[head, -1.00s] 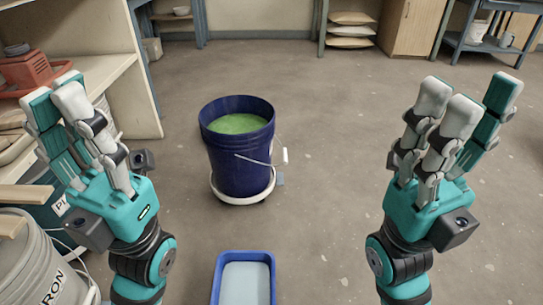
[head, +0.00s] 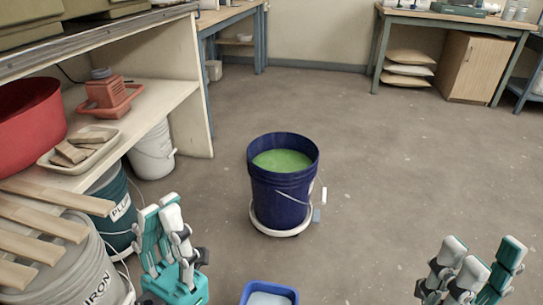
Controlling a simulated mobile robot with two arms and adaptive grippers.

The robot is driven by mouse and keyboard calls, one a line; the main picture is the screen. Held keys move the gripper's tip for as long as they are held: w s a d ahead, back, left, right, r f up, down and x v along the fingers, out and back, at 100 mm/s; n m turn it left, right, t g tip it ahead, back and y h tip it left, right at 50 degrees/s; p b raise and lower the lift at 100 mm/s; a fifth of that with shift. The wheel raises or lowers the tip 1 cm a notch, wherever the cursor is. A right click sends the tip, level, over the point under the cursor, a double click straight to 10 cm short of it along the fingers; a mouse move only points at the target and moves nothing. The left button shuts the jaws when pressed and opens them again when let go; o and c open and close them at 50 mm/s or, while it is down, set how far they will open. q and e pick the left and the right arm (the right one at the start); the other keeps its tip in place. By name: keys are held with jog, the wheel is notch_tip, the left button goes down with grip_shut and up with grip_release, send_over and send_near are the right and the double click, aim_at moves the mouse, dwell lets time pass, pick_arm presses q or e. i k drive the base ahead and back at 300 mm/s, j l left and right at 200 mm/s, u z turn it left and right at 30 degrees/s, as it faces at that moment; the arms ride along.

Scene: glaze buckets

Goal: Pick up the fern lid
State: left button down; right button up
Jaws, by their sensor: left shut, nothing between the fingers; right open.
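No lid that I can identify as the fern lid shows in the head view. A dark blue bucket (head: 283,195) of green glaze stands open on a white round dolly (head: 281,228) on the floor, with its wire handle hanging on the right side. My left gripper (head: 163,213) is shut and empty at the lower left, beside the buckets under the shelf. My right gripper (head: 478,256) is open and empty at the lower right, over bare floor. Both are apart from the blue bucket.
A grey bucket marked IRON (head: 95,270) with wooden slats (head: 40,218) across it and a teal bucket (head: 112,190), its label partly hidden, stand at left. A shelf (head: 150,110) holds a red tub (head: 30,112). A blue tray (head: 268,293) is at bottom.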

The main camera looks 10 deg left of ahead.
aim_at(283, 167)
jog(key=i+l+u, duration=0.1)
jog(key=l+u, duration=0.15)
jog(key=l, duration=0.45)
jog(key=l+u, duration=0.25)
jog(key=l, duration=0.45)
jog(key=i+l+u, duration=0.45)
jog(key=i+l, duration=0.15)
jog(key=l, duration=0.3)
